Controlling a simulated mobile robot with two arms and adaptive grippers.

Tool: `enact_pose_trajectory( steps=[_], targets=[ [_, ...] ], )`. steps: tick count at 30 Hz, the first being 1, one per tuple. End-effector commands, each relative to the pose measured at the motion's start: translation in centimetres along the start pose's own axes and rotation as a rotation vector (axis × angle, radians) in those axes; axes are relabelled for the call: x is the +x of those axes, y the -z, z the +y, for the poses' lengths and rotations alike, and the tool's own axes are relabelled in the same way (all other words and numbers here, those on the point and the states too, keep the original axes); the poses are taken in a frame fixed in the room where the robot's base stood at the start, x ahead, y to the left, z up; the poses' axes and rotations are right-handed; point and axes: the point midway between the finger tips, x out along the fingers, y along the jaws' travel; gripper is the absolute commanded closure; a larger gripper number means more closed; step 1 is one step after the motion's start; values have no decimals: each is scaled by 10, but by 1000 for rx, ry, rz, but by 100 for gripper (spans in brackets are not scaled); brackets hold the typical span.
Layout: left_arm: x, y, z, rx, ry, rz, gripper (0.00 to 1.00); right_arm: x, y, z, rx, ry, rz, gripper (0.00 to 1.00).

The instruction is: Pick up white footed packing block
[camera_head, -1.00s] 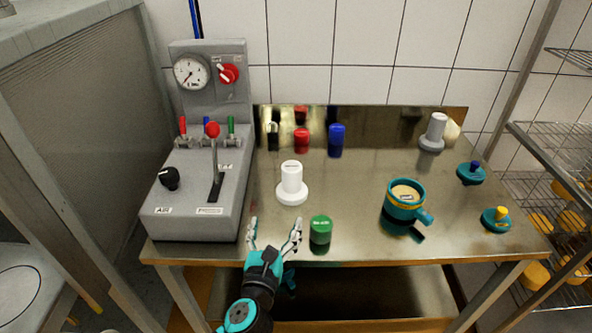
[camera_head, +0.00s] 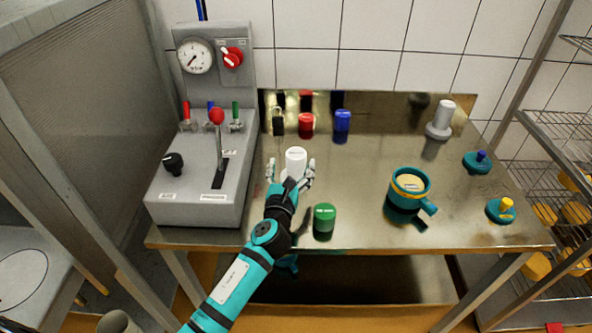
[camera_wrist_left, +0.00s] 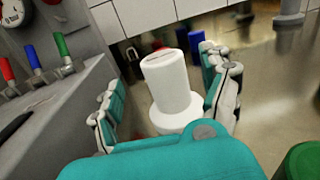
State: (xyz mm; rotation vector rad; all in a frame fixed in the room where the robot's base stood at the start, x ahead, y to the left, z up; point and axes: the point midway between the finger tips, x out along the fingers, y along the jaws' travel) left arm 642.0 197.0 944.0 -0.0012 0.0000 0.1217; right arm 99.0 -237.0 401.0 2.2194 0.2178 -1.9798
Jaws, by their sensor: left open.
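The white footed packing block (camera_head: 296,158) stands upright on the steel table, a white cylinder on a wider round foot. In the left wrist view the block (camera_wrist_left: 166,80) stands between the two fingers, its foot partly hidden behind my gripper's teal body. My left gripper (camera_head: 291,174) is open, with one finger on each side of the block. A gap shows between the block and the left finger; whether the right finger touches it I cannot tell. My right gripper is not in view.
A green cylinder (camera_head: 324,218) stands close to the right of my left arm. The grey control console (camera_head: 200,185) with a red-knobbed lever is at the left. Red (camera_head: 306,124) and blue (camera_head: 342,121) cylinders stand behind; a teal mould (camera_head: 409,190) is at the right.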

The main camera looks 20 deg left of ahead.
Motion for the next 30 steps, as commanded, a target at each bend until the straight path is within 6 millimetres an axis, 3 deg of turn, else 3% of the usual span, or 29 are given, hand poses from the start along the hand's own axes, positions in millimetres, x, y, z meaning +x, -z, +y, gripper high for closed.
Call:
enact_pose_trajectory(
  steps=[9,19,30],
  targets=[
    [44,0,-4,0,-1,0,20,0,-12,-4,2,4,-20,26],
    [49,0,-4,0,0,1,21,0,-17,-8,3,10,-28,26],
    [49,0,-3,0,0,0,70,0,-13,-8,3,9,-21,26]
  ],
)
